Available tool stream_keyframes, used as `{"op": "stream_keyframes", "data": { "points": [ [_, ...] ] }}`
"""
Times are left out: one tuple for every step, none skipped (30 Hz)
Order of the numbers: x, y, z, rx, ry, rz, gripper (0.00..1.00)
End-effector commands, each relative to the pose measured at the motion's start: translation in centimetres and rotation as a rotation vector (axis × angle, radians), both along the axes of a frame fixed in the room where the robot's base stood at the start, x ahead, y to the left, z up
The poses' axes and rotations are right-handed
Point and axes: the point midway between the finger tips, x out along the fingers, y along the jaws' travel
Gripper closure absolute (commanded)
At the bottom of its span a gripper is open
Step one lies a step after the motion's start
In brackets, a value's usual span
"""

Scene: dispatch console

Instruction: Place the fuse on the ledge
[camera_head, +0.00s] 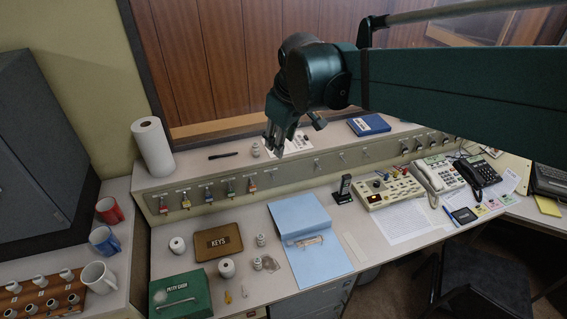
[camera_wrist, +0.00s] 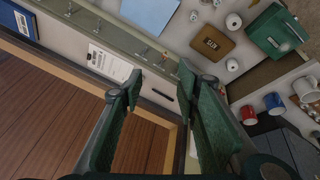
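A small pale cylinder (camera_head: 256,149), which looks like a fuse, stands on the raised ledge (camera_head: 190,171) at the back of the desk, just left of my gripper. A similar small cylinder (camera_head: 261,240) stands on the desk below, left of the blue folder; I cannot tell for sure which is the task's fuse. My gripper (camera_head: 274,150) is above the ledge, pointing down. In the wrist view, its fingers (camera_wrist: 160,72) are spread wide with nothing held between them. The cylinder on the ledge does not show clearly there; a finger may hide it.
On the ledge are a paper towel roll (camera_head: 153,147), a black pen (camera_head: 222,156), a paper sheet (camera_head: 300,144) and a blue book (camera_head: 368,125). Keys hang along its front. The desk holds a KEYS tray (camera_head: 218,241), a green box (camera_head: 181,296), a blue folder (camera_head: 310,255) and phones (camera_head: 440,175).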

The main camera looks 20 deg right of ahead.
Motion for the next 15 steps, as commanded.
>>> {"op": "stream_keyframes", "data": {
  "points": [
    [-1.2,0.0,-0.1,0.008,-0.009,-0.02,0.68],
    [-1.8,0.0,-0.2,0.014,-0.016,-0.034,0.68],
    [-2.5,-0.1,-0.2,0.022,-0.025,-0.052,0.68],
    [-3.1,-0.1,-0.3,0.028,-0.032,-0.064,0.68],
    [-3.6,-0.1,-0.4,0.033,-0.037,-0.078,0.68],
    [-4.4,-0.1,-0.5,0.042,-0.046,-0.095,0.68],
    [-4.9,-0.1,-0.6,0.048,-0.052,-0.11,0.68],
    [-5.4,-0.1,-0.6,0.054,-0.059,-0.123,0.68],
    [-6.2,-0.2,-0.8,0.063,-0.067,-0.141,0.68],
    [-6.7,-0.2,-0.9,0.069,-0.073,-0.153,0.68],
    [-7.3,-0.2,-1.0,0.076,-0.08,-0.167,0.68],
    [-7.9,-0.2,-1.2,0.085,-0.088,-0.183,0.68],
    [-8.5,-0.2,-1.4,0.092,-0.094,-0.197,0.68],
    [-9.0,-0.2,-1.5,0.098,-0.1,-0.209,0.68],
    [-9.7,-0.2,-1.8,0.107,-0.109,-0.228,0.68]
  ]
}}
